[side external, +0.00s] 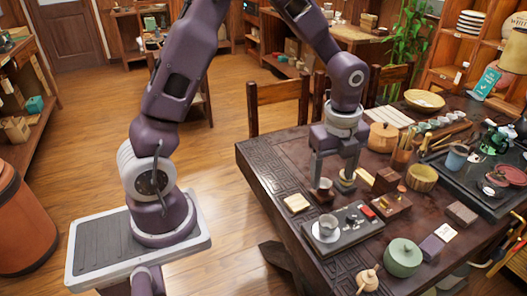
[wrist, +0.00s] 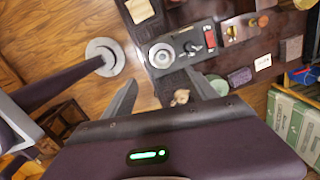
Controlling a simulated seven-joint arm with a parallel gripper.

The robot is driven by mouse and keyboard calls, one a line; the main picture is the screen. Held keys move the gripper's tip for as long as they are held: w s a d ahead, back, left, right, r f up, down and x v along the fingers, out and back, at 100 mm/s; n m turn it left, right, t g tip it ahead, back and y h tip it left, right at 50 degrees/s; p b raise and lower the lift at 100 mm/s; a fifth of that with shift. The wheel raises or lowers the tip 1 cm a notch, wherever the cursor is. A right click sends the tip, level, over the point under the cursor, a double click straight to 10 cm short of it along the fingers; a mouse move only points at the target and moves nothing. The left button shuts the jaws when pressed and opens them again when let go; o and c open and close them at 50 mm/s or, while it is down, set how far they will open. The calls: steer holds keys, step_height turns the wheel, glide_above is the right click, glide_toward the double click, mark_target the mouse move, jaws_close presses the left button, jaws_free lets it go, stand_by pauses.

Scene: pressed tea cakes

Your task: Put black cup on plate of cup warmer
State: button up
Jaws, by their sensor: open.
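The cup warmer (side external: 350,243) is a dark slab near the table's front left edge, also in the wrist view (wrist: 195,62). Its round pale plate (side external: 316,233) carries a small light-grey cup (side external: 327,223). The plate shows as a silver ring in the wrist view (wrist: 161,56). A small dark cup-like piece (side external: 323,191) with a pale top stands behind the warmer, below my gripper's left finger; I cannot tell for sure that it is the black cup. My gripper (side external: 336,180) points down, open, with nothing visibly held; its fingers also show in the wrist view (wrist: 164,84).
A tan square (side external: 297,203) lies left of the warmer. A wooden box (side external: 391,205), a green pot (side external: 403,258) and a small tan figure (side external: 368,281) stand to the right and front. A wooden canister (side external: 383,138) stands behind my gripper. The table's left end is clear.

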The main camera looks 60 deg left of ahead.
steer(key=s+r+n+t, duration=0.2)
steer(key=s+r+n, duration=0.5)
steer(key=r, duration=0.4)
steer(key=s+r+n+t, duration=0.2)
steer(key=s+r+n, duration=0.2)
steer(key=s+n, duration=0.8)
steer(key=s, duration=0.2)
steer(key=shift+s+d+r+n+t, duration=0.15)
steer(key=shift+s+d+n+t, duration=0.15)
steer(key=shift+s+t, duration=0.1)
steer(key=shift+c, duration=0.2)
